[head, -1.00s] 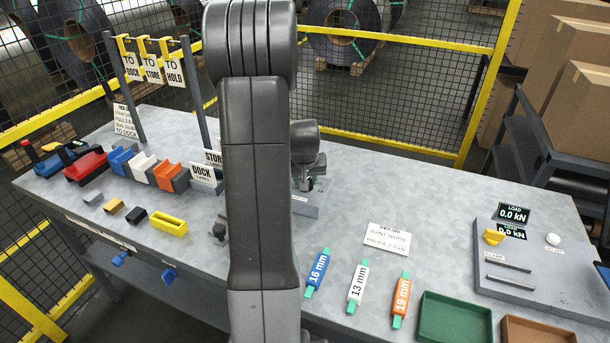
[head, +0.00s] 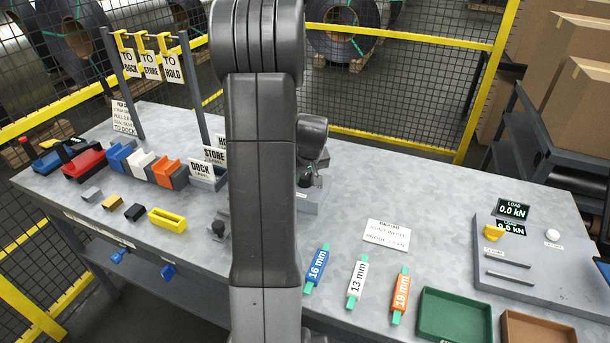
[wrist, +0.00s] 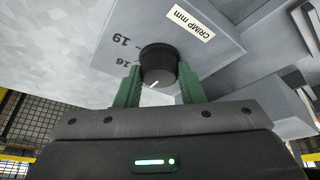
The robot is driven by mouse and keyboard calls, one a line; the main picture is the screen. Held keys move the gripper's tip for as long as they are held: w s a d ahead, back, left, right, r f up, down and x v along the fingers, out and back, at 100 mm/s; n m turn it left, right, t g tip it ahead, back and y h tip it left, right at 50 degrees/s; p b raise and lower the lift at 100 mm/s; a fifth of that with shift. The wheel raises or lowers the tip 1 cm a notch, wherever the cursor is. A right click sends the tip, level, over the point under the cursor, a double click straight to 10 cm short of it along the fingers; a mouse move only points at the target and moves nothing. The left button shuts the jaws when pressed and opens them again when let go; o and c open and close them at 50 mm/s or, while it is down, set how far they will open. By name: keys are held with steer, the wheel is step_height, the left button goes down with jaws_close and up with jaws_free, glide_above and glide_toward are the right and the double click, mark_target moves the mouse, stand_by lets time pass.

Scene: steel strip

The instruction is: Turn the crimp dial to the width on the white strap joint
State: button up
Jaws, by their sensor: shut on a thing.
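The crimp dial (wrist: 157,65) is a black round knob on a grey block labelled "CRIMP mm" (wrist: 188,24) in the wrist view. The green fingers of my gripper (wrist: 159,88) are on either side of the knob, shut on it. The knob's white pointer line is on its near side, pointing down and slightly left in the picture. The printed 16 (wrist: 123,63) and 19 (wrist: 121,40) lie up and left of the pointer; no other number shows. In the head view, the white strap joint (head: 357,282) reads 13 mm. My arm hides the dial there.
A blue 16 mm joint (head: 317,270) and an orange 19 mm joint (head: 400,295) flank the white one. A printed card (head: 387,234) lies behind them. A green tray (head: 455,294) and a grey load plate (head: 540,275) are to the right. Small blocks and signs crowd the left.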

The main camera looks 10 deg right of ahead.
steer(key=o, duration=1)
steer(key=b+v, duration=0.1)
steer(key=v, duration=1.3)
steer(key=shift+w+f, duration=0.15)
steer(key=p+x, duration=0.1)
steer(key=x, duration=1.2)
steer(key=shift+w+f, duration=0.1)
steer(key=shift+f, duration=0.2)
